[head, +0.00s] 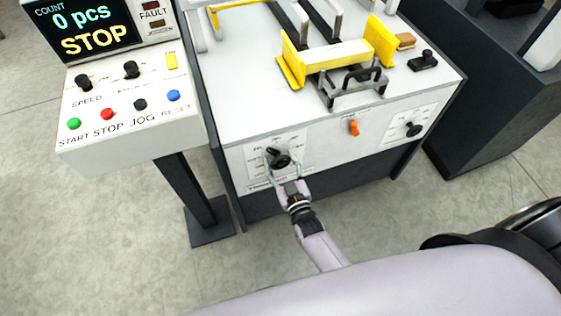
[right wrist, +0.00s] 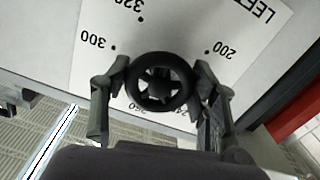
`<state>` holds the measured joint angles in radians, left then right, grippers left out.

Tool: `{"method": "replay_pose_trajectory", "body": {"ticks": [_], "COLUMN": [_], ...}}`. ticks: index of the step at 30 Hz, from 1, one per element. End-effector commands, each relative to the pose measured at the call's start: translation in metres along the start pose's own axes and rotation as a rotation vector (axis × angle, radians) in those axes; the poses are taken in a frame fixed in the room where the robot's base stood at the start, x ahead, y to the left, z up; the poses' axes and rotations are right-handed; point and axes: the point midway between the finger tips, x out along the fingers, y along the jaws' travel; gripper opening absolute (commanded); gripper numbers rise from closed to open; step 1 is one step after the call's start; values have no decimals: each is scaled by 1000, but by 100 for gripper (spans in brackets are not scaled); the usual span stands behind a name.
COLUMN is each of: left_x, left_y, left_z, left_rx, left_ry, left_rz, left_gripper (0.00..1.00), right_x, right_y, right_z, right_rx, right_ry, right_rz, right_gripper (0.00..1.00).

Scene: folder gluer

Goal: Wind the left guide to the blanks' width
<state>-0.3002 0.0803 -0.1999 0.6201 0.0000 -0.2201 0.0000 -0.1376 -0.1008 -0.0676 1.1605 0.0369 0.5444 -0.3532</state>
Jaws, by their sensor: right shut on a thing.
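The black handwheel (head: 279,160) sits on the front panel of the white machine, at its left end. My right gripper (head: 275,166) is shut on this handwheel. In the right wrist view the handwheel (right wrist: 160,101), a ring with spokes, lies between the two fingers of the right gripper (right wrist: 160,80). Behind it a white dial plate (right wrist: 185,28) shows 200, 300, 320 and part of the word LEFT; the lower numbers are partly covered. The yellow left guide (head: 292,62) and right guide (head: 380,40) stand on the machine top. My left gripper is not in view.
The control console (head: 130,100) at the left reads 0 pcs and STOP, with several buttons and knobs. An orange switch (head: 354,127) and a second black handwheel (head: 413,130) are farther right on the front panel. The floor before the machine is clear.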

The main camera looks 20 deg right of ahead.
Motion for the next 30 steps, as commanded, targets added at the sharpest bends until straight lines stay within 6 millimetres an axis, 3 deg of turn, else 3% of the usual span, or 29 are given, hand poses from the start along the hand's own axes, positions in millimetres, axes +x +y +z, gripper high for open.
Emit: {"method": "replay_pose_trajectory", "body": {"ticks": [12, 27, 28, 30], "left_x": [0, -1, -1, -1], "left_y": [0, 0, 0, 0], "left_z": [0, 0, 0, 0], "left_rx": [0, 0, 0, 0], "left_ry": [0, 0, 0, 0], "left_rz": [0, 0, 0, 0], "left_gripper": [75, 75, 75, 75], "right_x": [-1, -1, -1, -1], "right_y": [0, 0, 0, 0], "right_z": [2, 2, 2, 1], "right_rx": [-165, -181, -181, -181], "right_ry": [-4, -4, -4, -4], "right_rz": [-2, -2, -2, -2], "right_gripper": [26, 26, 56, 60]}}
